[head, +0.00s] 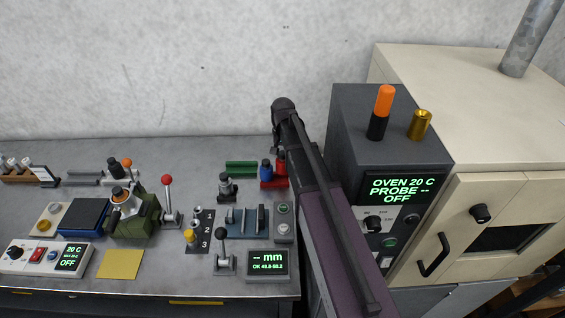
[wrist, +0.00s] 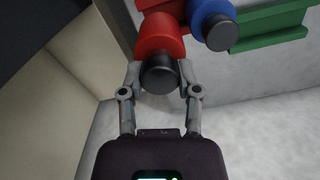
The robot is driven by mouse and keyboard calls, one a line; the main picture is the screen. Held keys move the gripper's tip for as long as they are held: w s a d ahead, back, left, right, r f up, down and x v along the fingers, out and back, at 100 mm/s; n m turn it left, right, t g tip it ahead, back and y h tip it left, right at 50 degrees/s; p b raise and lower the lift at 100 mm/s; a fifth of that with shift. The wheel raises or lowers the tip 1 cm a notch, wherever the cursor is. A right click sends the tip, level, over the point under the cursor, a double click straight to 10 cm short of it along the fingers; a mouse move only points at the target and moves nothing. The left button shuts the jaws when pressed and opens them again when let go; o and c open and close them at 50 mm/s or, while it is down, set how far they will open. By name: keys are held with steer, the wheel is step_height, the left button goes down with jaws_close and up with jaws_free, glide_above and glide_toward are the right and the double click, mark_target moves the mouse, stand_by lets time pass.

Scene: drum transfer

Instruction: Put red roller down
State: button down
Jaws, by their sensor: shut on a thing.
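My gripper (wrist: 160,70) is shut on the red roller (wrist: 159,42), with one finger on each side of its dark end knob. In the head view the red roller (head: 281,164) is at the right end of the red holder (head: 272,184), partly behind my arm. A blue roller (head: 266,168) stands beside it on the left. The blue roller (wrist: 213,18) is close to the red one in the wrist view too. I cannot tell whether the red roller's far end touches the holder.
A green rack (head: 241,168) lies left of the red holder. A dark small press (head: 227,187) and a grey box with buttons (head: 284,222) are near it. The grey oven control cabinet (head: 372,110) stands right of my arm. The wall is close behind.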

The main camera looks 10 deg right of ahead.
mark_target(283, 161)
steer(key=shift+f+b, duration=1.9)
steer(key=shift+f, duration=0.1)
steer(key=shift+c, duration=1.6)
jaws_free()
steer(key=shift+r, duration=0.2)
step_height(283, 161, up, 12)
steer(key=p, duration=1.2)
steer(key=shift+s, duration=0.1)
